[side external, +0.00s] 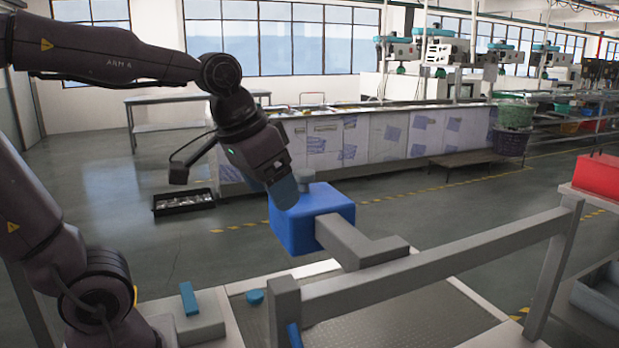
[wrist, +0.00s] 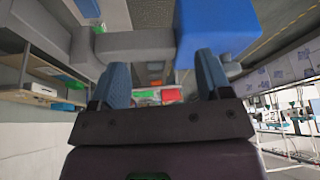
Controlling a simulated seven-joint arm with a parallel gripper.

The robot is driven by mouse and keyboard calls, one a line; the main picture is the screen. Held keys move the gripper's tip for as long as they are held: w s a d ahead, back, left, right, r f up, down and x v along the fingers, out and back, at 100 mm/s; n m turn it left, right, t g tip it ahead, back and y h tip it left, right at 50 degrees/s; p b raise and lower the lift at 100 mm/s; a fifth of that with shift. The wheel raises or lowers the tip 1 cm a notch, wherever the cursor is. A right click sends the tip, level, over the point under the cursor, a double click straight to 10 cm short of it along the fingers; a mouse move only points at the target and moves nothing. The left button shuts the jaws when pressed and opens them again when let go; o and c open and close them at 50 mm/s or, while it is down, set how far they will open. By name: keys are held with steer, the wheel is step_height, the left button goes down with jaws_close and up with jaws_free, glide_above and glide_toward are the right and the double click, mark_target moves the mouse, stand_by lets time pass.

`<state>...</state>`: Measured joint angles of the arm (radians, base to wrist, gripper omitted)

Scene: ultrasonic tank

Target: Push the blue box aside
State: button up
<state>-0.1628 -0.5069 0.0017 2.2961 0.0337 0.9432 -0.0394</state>
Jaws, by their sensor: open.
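The blue box (side external: 307,224) is near the middle of the side external view, at the far end of a grey bar (side external: 355,243). A small grey round piece shows at its top edge. My gripper (side external: 283,192) is at the box's upper left side, pointing down; I cannot tell whether it touches. In the wrist view the box (wrist: 215,28) is at the top, just beyond the right finger. My gripper (wrist: 163,78) is open there, with nothing between its two blue-grey fingers. The grey bar (wrist: 135,46) runs left from the box.
A red bin (side external: 597,174) is at right. A black tray (side external: 183,202) lies on the floor.

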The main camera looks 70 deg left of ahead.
mark_target(304, 171)
steer(key=shift+w+a+r+n+g+y, duration=0.8)
steer(key=shift+w+a+r+n+y, duration=0.3)
steer(key=shift+w+a+r+n, duration=3.35)
steer(key=a+f, duration=0.1)
steer(key=f, duration=0.3)
steer(key=w+a+f+m, duration=0.1)
steer(key=a+f, duration=0.1)
steer(key=f, duration=0.1)
steer(key=a+f+m, duration=0.1)
steer(key=f, duration=0.3)
steer(key=shift+w+a+f, duration=0.15)
steer(key=shift+w+f, duration=0.2)
steer(key=shift+w, duration=0.05)
steer(key=shift+c, duration=0.3)
steer(key=c, duration=1.2)
steer(key=w, duration=1.5)
steer(key=shift+w, duration=0.25)
steer(key=o, duration=1.3)
steer(key=shift+c, duration=0.2)
